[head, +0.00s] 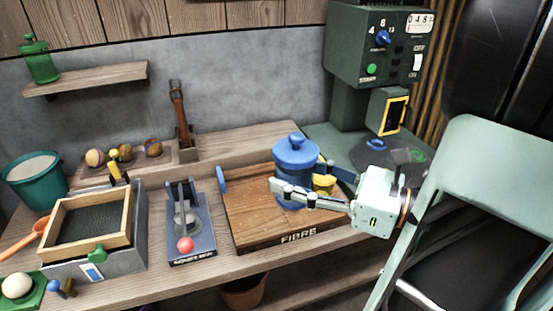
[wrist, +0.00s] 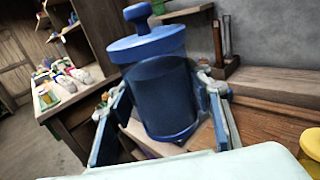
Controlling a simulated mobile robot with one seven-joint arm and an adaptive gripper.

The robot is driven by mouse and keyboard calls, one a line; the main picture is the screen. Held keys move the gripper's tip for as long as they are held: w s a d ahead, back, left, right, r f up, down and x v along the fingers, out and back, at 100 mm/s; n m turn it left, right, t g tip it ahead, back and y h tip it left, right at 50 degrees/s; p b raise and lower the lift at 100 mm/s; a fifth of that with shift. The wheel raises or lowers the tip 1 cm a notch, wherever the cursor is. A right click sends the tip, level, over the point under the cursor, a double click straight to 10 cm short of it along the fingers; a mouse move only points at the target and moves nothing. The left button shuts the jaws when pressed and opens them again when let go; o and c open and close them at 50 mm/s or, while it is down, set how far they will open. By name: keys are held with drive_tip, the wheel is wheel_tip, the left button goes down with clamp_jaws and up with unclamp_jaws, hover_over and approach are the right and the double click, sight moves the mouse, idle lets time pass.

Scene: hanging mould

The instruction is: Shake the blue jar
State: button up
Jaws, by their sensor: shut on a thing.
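The blue jar (head: 295,155) has a lid with a round knob and stands upright over the wooden board marked FIBRE. In the wrist view the jar (wrist: 160,98) fills the space between the two fingers, its lid and knob at the top. My gripper (head: 298,184) comes from the right and is shut on the jar's body, one finger on each side; the fingers also show in the wrist view (wrist: 163,122). I cannot tell whether the jar's base touches the board.
The wooden board (head: 260,225) lies under the jar. A yellow cup (head: 324,183) is close behind my near finger. A grey lever press (head: 188,220) and a sieve box (head: 95,250) stand left. A green machine (head: 375,50) stands behind right; a pale green chair (head: 490,160) is at right.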

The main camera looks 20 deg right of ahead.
sight(295, 157)
wheel_tip(295, 157, up, 4)
drive_tip(key=p, duration=0.2)
drive_tip(key=shift+f+p, duration=0.1)
drive_tip(key=shift+p, duration=0.2)
drive_tip(key=shift+f, duration=0.15)
drive_tip(key=shift+f, duration=0.1)
wheel_tip(295, 157, down, 7)
drive_tip(key=b, duration=0.7)
